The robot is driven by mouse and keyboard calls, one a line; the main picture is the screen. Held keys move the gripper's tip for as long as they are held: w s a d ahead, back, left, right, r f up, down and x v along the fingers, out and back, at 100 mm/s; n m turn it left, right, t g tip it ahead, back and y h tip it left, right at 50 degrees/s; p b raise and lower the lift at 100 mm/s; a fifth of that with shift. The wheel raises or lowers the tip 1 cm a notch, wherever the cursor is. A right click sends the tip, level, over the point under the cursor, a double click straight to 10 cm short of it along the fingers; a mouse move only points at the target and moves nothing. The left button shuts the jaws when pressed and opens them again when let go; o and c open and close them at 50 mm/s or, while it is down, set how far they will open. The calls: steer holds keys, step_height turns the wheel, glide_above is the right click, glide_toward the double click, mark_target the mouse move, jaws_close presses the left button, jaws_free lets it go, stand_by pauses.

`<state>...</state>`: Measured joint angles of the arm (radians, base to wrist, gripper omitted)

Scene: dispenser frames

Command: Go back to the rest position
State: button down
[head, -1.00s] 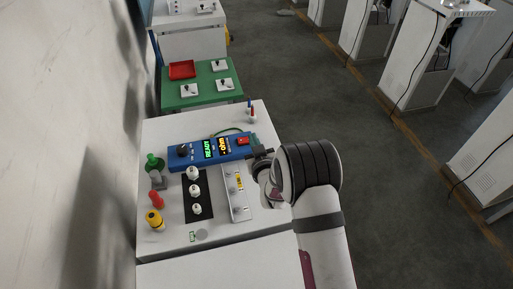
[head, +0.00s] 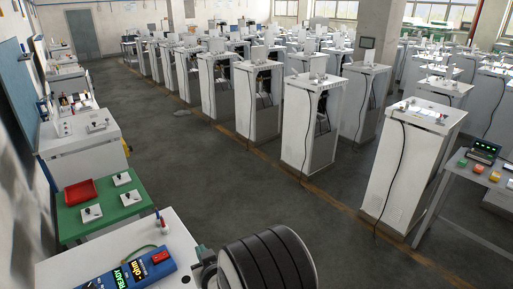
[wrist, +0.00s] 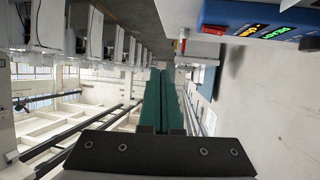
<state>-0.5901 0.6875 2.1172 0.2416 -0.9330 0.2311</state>
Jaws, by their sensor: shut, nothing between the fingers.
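My gripper (wrist: 161,78) shows in the wrist view as two long green fingers lying together, with nothing between them. They point away from the dark mounting plate and are clear of any surface. In the head view my dark ribbed wrist is at the bottom edge, to the right of a blue instrument (head: 128,271) on a white bench (head: 82,262). The fingertips cannot be made out there. The blue instrument, with a red switch and lit displays, also shows at the top right of the wrist view (wrist: 255,15).
A green table (head: 100,210) with a red tray (head: 80,192) and several small white blocks stands beyond the bench. A wall runs along the left. Grey floor (head: 215,190) is open to the right, before rows of white cabinets (head: 312,125).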

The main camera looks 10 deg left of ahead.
steer(key=s+d+r+m+g+h, duration=0.35)
steer(key=s+d, duration=0.25)
steer(key=d, duration=0.5)
steer(key=s+d+r+m+g+h, duration=0.2)
steer(key=s+d+r+m, duration=0.3)
steer(key=d, duration=0.6)
steer(key=s+d+m+g, duration=0.2)
steer(key=s, duration=0.8)
steer(key=s+d+m+g, duration=0.2)
steer(key=s+g, duration=0.1)
steer(key=s, duration=0.8)
steer(key=shift+d+r, duration=0.3)
steer(key=shift+r, duration=0.15)
steer(key=c, duration=1.6)
jaws_free()
steer(key=shift+w+g, duration=0.1)
steer(key=shift+g, duration=0.15)
